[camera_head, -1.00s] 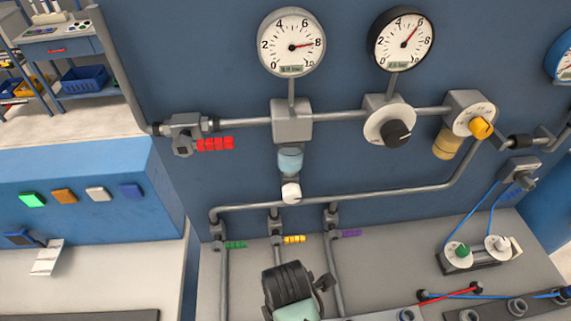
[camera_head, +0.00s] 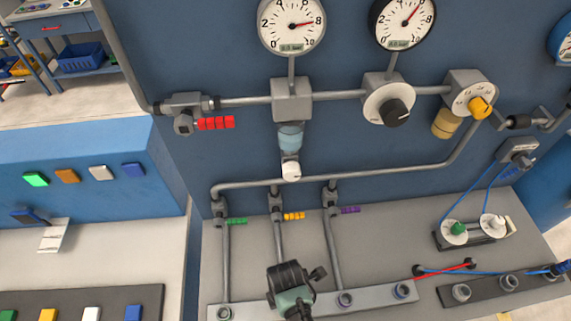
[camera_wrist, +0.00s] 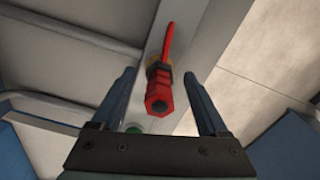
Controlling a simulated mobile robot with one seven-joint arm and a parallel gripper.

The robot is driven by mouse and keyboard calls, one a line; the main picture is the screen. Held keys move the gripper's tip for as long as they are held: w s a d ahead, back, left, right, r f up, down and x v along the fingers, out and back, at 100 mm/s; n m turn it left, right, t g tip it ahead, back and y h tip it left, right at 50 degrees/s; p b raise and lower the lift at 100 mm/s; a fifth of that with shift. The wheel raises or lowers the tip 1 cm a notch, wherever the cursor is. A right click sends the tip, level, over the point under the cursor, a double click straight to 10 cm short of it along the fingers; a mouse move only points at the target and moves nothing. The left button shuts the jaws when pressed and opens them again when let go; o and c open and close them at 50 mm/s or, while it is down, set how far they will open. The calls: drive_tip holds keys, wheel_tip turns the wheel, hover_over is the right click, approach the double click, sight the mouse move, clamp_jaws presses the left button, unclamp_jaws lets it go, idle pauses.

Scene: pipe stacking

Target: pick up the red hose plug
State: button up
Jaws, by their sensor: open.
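The red hose plug (camera_wrist: 159,92) shows in the wrist view, its hexagonal end facing the camera. A thin red hose runs up from it, and a yellowish ring sits around its far part. My gripper (camera_wrist: 162,98) is open, with one blue-grey finger on each side of the plug and gaps between. In the head view my arm's dark wrist part stands at bottom centre; its fingertips and the plug between them cannot be made out there. A red hose (camera_head: 443,270) lies on the bench at right in the head view.
A grey strip with several sockets (camera_head: 345,298) runs along the bench, with a second socket strip (camera_head: 505,285) to the right. Pipes with green, yellow and purple valve handles (camera_head: 292,216) rise behind my arm. A red valve handle (camera_head: 216,123) is higher up. A green spot (camera_wrist: 133,130) shows near the left finger.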

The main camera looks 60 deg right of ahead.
drive_tip(key=shift+c, duration=0.3)
clamp_jaws()
idle(1.2)
